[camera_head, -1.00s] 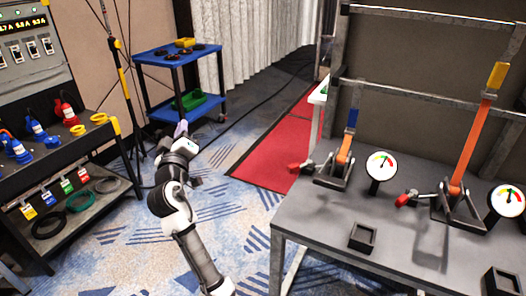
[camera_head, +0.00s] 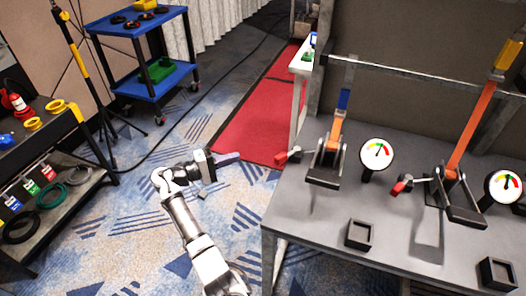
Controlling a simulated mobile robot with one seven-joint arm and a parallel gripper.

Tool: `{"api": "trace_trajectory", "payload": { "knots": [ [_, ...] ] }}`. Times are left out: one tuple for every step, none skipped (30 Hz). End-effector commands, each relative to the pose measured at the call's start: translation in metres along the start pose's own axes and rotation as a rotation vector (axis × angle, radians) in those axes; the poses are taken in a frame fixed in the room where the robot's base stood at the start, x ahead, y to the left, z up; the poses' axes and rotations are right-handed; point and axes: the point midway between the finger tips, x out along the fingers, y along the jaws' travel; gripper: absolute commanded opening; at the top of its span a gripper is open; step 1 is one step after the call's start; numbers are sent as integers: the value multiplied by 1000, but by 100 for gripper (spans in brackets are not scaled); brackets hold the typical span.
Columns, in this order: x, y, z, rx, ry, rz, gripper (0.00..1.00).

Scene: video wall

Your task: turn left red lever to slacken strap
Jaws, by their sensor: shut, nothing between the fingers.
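The left red lever (camera_head: 288,156) sticks out to the left of the left ratchet (camera_head: 325,163) on the grey table. An orange strap (camera_head: 336,130) runs up from this ratchet to a blue piece (camera_head: 343,99). A round gauge (camera_head: 377,153) stands to its right. My gripper (camera_head: 232,158) is left of the lever, off the table's left edge and apart from the lever. Its fingers look shut and empty, pointing right. A second red lever (camera_head: 400,187) belongs to the right ratchet (camera_head: 455,203) with its longer orange strap (camera_head: 470,128).
The grey table (camera_head: 300,232) carries two small dark open boxes, one at the front middle (camera_head: 359,234) and one at the right (camera_head: 498,272). A metal frame stands behind. A blue cart (camera_head: 145,90) and a black shelf (camera_head: 50,160) are at the left. Carpet is open between.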

Motion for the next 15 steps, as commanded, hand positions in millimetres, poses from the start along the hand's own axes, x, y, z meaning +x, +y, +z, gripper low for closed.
{"api": "trace_trajectory", "payload": {
  "knots": [
    [0, 0, 0, 0, 1, 0, 0],
    [0, 0, 0, 0, 1, -1, 0],
    [0, 0, 0, 1, 1, -1, 0],
    [0, 0, 0, 1, 2, -1, 0],
    [0, 0, 0, 1, 2, -1, 0],
    [0, 0, 0, 1, 2, -1, 0],
    [1, 0, 0, 1, 2, -1, 0],
    [3, 1, 0, 1, 2, -1, 0],
    [6, 1, 0, 1, 1, -2, 0],
    [8, 1, 0, 0, 0, -2, 0],
    [12, 2, 0, 0, 0, -2, 0],
    [18, 2, 0, 0, 0, -2, 0],
    [23, 2, 0, 0, -1, -2, 0],
    [29, 3, 0, 0, -2, -3, 0],
    [37, 3, 0, 0, -1, -2, 0]
  ]
}}
